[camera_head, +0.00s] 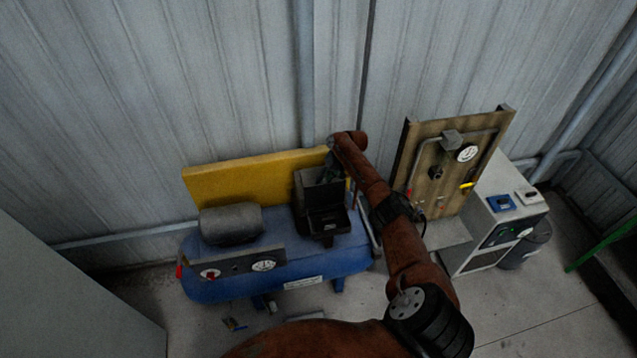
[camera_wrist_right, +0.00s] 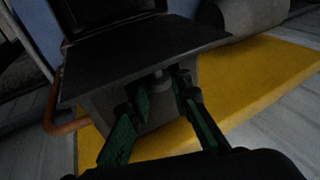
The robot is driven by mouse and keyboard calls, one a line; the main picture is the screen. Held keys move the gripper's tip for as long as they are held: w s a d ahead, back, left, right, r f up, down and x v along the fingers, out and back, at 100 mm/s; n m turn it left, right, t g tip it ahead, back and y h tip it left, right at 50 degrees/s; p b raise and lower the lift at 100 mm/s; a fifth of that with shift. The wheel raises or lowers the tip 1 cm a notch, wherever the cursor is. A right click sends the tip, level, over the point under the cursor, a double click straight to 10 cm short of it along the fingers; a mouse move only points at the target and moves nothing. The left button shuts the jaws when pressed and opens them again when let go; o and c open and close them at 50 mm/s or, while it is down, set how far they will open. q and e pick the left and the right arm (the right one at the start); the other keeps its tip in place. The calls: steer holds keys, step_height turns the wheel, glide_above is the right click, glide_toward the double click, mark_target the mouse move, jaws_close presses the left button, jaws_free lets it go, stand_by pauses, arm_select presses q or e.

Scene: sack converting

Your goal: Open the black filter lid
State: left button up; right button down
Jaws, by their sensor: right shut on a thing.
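The black filter box (camera_head: 328,222) stands on the blue compressor tank (camera_head: 290,268) in the head view. Its lid (camera_head: 320,188) stands raised at the back of the box, and the dark inside shows in front of it. My right gripper (camera_head: 328,171) is behind the raised lid, partly hidden by it. In the right wrist view my right gripper (camera_wrist_right: 163,88) has its green fingers on both sides of a small grey knob (camera_wrist_right: 160,76) under a dark plate (camera_wrist_right: 140,52). The fingers are shut on the lid's knob. My left gripper is not in view.
A yellow panel (camera_head: 240,180) stands behind the compressor, close to the metal wall. A dark motor (camera_head: 231,224) sits left of the filter box. A wooden panel with a gauge (camera_head: 455,165) and a grey cabinet (camera_head: 490,225) stand to the right.

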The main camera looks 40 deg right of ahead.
steer(key=shift+d+f, duration=0.1)
stand_by(0.3)
steer(key=c, duration=1.8)
jaws_free()
steer(key=shift+w+f, duration=0.1)
steer(key=v, duration=0.8)
